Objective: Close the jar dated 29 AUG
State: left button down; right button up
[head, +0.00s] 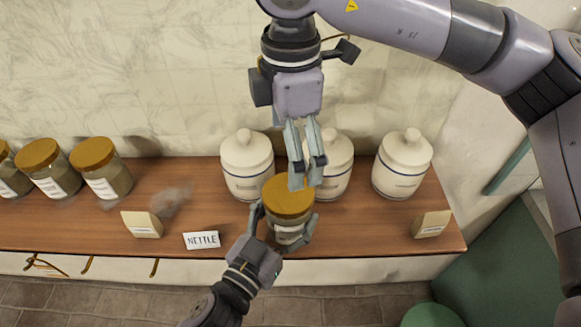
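A glass jar (289,235) with a gold lid (288,196) stands near the front of the wooden shelf, with a white label whose text is too small to read. The lid sits over its mouth; I cannot tell whether it is fully closed. My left gripper (282,225) reaches up from below, with one finger on each side of the jar's body. My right gripper (306,180) points down from above, its fingertips at the lid's far edge. Its two fingers look close together, but I cannot tell whether they touch each other or the lid. No date can be read.
Three white lidded canisters (247,165) stand behind the jar. Several gold-lidded jars (101,176) stand at the left. A NETTLE card (202,240) and two small tan cards (142,224) (431,224) sit near the front edge. Wood between the jar and the right card is clear.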

jog(key=shift+r, duration=1.45)
pick_arm(q)
jog(key=shift+c, duration=0.8)
grip_release()
jog(key=shift+s+a+f, duration=0.1)
jog(key=shift+s+a, duration=0.15)
jog(key=shift+s, duration=0.25)
jog(key=v, duration=1.1)
